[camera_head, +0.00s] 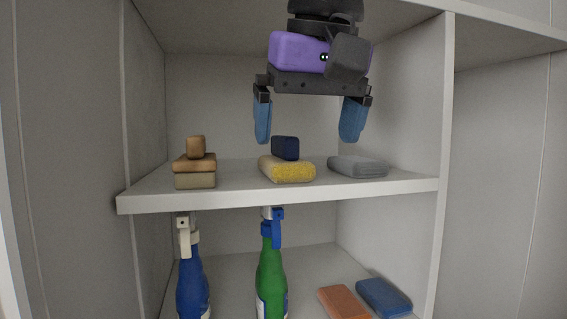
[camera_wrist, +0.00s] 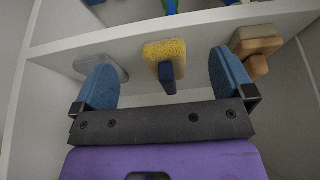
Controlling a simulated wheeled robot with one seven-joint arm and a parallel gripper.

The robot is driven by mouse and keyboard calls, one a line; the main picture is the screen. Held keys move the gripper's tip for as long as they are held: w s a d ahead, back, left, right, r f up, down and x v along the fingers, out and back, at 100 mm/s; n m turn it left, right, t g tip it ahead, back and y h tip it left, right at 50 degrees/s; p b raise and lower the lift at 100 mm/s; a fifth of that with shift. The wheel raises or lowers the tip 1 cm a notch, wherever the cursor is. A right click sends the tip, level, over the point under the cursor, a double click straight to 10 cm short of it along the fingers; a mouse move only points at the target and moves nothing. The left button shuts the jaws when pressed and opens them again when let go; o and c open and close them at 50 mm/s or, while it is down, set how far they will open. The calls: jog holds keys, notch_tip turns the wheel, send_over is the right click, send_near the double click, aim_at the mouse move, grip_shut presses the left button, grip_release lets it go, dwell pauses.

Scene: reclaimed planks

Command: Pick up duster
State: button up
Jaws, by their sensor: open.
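The thing that looks most like the duster is a yellow, rough-textured pad (camera_head: 287,170) with a dark blue block-shaped grip (camera_head: 285,147) on top. It lies on the upper shelf, near the middle. It also shows in the wrist view (camera_wrist: 165,50), with its grip pointing toward my palm. My gripper (camera_head: 307,138) is open and empty, with blue fingers pointing down, above and apart from the pad. In the wrist view the pad appears between the two fingers (camera_wrist: 163,64).
A tan brush-like block with a brown knob (camera_head: 195,165) stands to the left, and a folded grey cloth (camera_head: 358,167) lies to the right. The shelf (camera_head: 300,198) has side walls. Below are blue (camera_head: 192,285) and green (camera_head: 270,280) bottles, plus orange (camera_head: 342,302) and blue (camera_head: 384,298) pads.

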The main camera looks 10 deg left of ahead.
aim_at(289, 155)
jog(key=w+a, duration=0.1)
jog(key=w, duration=0.2)
jog(key=w+a, duration=0.1)
jog(key=w, duration=0.1)
jog(key=shift+a, duration=0.35)
jog(key=shift+x, duration=2.55)
jog(key=shift+w, duration=0.15)
jog(key=c, duration=1.1)
jog(key=shift+r, duration=0.15)
